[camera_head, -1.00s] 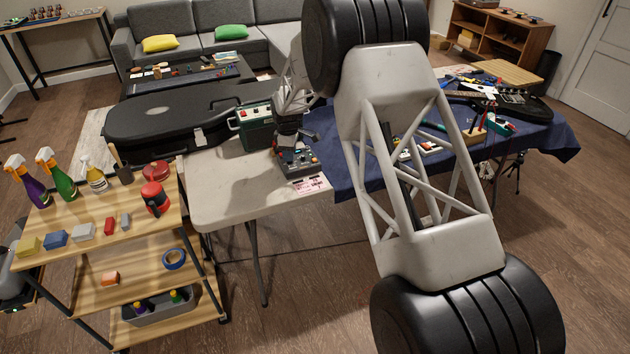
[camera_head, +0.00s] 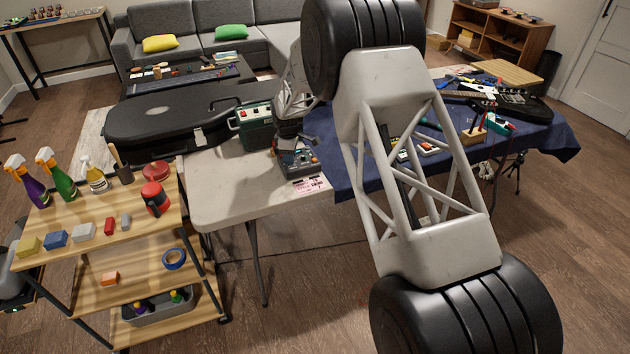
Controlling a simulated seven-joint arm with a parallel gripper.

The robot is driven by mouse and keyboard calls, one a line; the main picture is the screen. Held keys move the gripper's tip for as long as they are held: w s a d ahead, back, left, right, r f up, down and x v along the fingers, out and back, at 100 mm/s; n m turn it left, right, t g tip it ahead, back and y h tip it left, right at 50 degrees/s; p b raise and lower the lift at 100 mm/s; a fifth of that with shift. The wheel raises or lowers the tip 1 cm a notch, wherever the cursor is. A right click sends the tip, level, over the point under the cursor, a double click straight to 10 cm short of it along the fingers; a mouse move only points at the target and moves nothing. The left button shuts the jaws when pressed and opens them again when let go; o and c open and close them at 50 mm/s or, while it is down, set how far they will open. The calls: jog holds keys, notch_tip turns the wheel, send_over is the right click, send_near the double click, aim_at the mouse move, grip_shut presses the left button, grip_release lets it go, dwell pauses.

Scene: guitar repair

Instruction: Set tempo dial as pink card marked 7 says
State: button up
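A small dark grey device with several knobs (camera_head: 299,164) sits on the pale table near its right end; it may carry the tempo dial, but its markings are too small to read. A white card with pink print (camera_head: 310,185) lies flat just in front of it; I cannot read its number. My gripper (camera_head: 290,142) is above the back of the device, at the end of my arm coming down from above. Its fingers are too small and dark to show whether they are open or touching a knob.
A green amplifier-like box (camera_head: 251,130) stands left of the device. A black guitar case (camera_head: 160,122) lies behind. A blue-covered table (camera_head: 545,140) with tools and a guitar is at right. The pale table's front left (camera_head: 225,195) is clear.

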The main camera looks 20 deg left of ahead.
jog(key=shift+f, duration=0.55)
jog(key=shift+r, duration=0.2)
dwell(0.9)
jog(key=c, duration=0.4)
